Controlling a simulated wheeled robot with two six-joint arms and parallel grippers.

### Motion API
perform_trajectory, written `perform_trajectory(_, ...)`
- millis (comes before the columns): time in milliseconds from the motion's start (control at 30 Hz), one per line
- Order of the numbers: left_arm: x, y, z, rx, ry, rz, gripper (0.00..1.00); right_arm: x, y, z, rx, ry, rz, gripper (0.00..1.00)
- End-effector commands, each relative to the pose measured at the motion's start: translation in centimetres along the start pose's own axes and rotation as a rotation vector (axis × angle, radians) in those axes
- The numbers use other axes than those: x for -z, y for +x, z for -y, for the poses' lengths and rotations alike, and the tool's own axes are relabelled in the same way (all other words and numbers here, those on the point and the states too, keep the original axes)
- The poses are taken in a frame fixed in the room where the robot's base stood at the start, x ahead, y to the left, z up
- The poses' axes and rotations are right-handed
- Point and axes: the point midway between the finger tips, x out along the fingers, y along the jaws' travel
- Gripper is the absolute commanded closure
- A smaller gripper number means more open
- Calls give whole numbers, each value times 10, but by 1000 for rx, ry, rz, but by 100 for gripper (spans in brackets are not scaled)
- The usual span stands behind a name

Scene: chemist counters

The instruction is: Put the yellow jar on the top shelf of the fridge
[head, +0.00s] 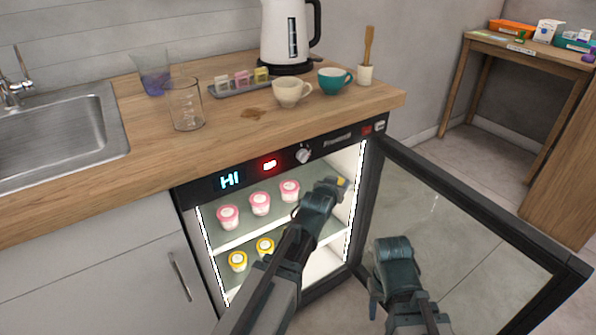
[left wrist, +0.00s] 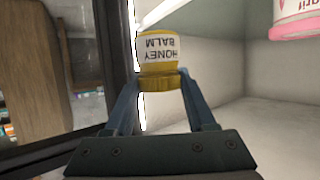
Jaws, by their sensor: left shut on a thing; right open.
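The yellow jar (left wrist: 158,62), labelled "HONEY BALM", is between the fingers of my left gripper (left wrist: 160,95) in the left wrist view. In the head view only a small yellow bit of the jar (head: 341,182) shows beyond my left gripper (head: 327,190), which reaches into the right side of the open fridge at about the level of the top shelf (head: 272,224). Whether the jar touches the shelf cannot be told. My right gripper (head: 392,247) is open and empty in front of the fridge door.
Pink-lidded jars (head: 260,203) stand in a row on the top shelf, left of my left gripper. Yellow-lidded jars (head: 237,261) stand on the level below. The glass door (head: 450,225) is open to the right. The wooden counter (head: 240,115) overhangs the fridge.

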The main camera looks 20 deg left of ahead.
Motion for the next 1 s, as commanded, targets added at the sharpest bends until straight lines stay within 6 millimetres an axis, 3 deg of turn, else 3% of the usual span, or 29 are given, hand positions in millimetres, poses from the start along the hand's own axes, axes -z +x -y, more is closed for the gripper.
perform_trajectory(200,15,35,49,4,-5,0,99,0,0,0,0,0,0,50)
perform_trajectory(433,25,60,90,2,-3,0,99,0,0,0,0,0,0,50)
perform_trajectory(600,28,68,102,0,-1,0,99,0,0,0,0,0,0,50)
perform_trajectory(800,28,68,104,0,1,1,99,0,1,0,0,0,0,50)
perform_trajectory(1000,12,75,104,-1,1,1,99,1,18,2,1,-2,-1,50)
